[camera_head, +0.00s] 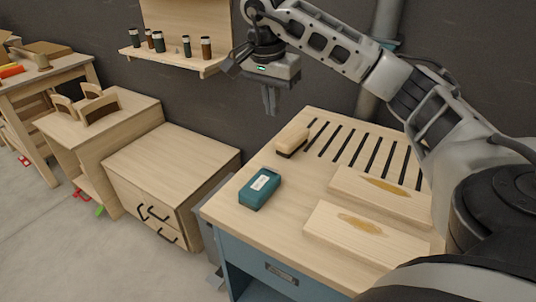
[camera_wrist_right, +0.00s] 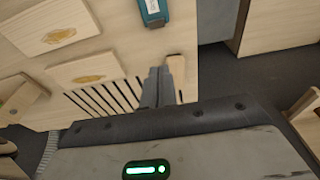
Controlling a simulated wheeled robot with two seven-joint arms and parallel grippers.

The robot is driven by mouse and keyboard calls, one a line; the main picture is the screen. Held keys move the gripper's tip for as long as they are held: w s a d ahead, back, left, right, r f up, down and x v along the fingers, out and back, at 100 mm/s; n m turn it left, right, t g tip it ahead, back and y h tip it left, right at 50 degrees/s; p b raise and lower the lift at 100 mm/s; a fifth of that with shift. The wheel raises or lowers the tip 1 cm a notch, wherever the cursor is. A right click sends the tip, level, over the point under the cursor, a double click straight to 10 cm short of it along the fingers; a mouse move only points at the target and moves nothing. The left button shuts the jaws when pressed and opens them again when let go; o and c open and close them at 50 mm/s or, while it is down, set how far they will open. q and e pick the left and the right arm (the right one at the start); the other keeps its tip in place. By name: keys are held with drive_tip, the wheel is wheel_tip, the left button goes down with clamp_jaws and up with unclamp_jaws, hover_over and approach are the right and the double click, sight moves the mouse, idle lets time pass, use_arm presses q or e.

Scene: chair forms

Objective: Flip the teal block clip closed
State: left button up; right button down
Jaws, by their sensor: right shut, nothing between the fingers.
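The teal block (camera_head: 260,188) lies on the wooden bench top (camera_head: 230,213) near its left front edge, with a white label on its upper face. It also shows at the top of the right wrist view (camera_wrist_right: 154,12), partly cut off. Its clip cannot be made out. My right gripper (camera_head: 270,112) hangs above the back of the bench, pointing down, with its fingers together and empty. It is well apart from the block, behind and above it. In the right wrist view its fingers (camera_wrist_right: 158,82) show at the centre. My left gripper is not in view.
A wooden-backed brush (camera_head: 293,140) lies behind the block, beside dark slots (camera_head: 350,145). Two stained boards (camera_head: 368,232) (camera_head: 381,193) lie at the right. A drawer cabinet (camera_head: 170,165) stands left of the bench. A wall shelf (camera_head: 175,59) holds several small jars.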

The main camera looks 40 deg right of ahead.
hover_over(270, 168)
drive_tip(key=d, duration=0.2)
wheel_tip(270, 168, down, 9)
drive_tip(key=f, duration=0.1)
drive_tip(key=a+f, duration=0.1)
drive_tip(key=f, duration=0.1)
drive_tip(key=shift+w+a+f+p, duration=0.15)
drive_tip(key=shift+w+a+p, duration=0.05)
drive_tip(key=shift+p, duration=0.1)
drive_tip(key=shift+a+f, duration=0.25)
drive_tip(key=shift+f, duration=0.25)
drive_tip(key=shift+s, duration=0.15)
